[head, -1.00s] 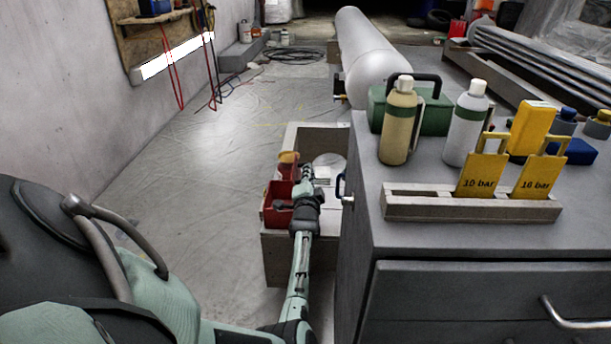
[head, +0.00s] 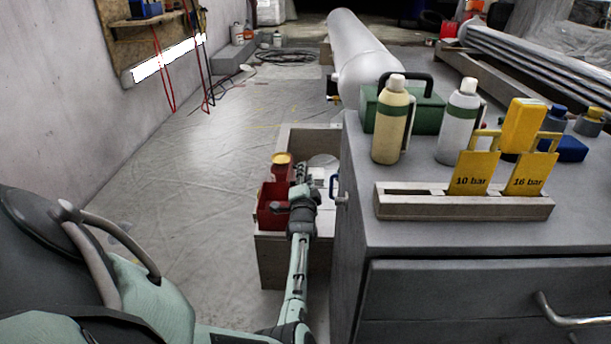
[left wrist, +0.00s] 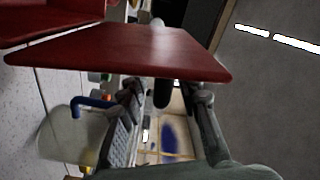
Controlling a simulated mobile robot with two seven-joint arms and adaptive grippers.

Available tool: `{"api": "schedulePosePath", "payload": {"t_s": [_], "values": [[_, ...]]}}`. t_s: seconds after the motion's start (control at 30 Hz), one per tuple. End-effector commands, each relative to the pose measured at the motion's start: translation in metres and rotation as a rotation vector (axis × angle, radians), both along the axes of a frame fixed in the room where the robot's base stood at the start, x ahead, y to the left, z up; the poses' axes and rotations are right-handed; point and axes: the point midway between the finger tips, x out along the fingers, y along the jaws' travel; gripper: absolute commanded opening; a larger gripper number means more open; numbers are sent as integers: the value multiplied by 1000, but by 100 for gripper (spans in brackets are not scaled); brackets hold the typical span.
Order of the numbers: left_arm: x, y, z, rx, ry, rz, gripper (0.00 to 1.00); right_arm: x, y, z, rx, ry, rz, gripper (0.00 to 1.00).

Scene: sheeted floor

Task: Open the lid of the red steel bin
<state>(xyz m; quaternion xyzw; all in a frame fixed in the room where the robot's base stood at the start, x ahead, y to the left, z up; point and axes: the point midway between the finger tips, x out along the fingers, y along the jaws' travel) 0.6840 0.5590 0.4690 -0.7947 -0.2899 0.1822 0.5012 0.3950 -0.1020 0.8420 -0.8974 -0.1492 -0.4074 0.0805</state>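The red steel bin (head: 270,212) stands low in the head view, at the left end of a grey open-topped crate (head: 270,262). A narrower red part with a yellow round top rises behind it; I cannot tell whether this is its lid. My left gripper (head: 302,176) is at the bin's right side, close to it. In the left wrist view a broad red panel (left wrist: 130,52) spans the upper part, just beyond the gripper (left wrist: 165,92), whose fingers are spread with a gap between them. Contact with the panel is unclear. My right gripper is out of view.
A grey cabinet (head: 420,235) stands close on the right of my left arm, with bottles (head: 390,125), a green case (head: 430,115) and yellow tags (head: 472,172) on top. A wall is at the left. The sheeted floor (head: 190,170) between is clear.

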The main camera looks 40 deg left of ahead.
Motion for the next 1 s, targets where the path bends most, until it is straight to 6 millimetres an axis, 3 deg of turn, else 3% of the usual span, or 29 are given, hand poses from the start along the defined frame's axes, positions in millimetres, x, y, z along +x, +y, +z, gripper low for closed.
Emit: {"api": "schedulePosePath", "payload": {"t_s": [0.27, 0.7, 1.0], "values": [[-1, 1, 13, 3, -1, 1, 33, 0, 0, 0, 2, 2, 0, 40], [0, 0, 90, 2, 0, 0, 33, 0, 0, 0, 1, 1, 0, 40], [0, 0, 100, 0, 0, 0, 33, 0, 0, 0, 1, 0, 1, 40]]}}
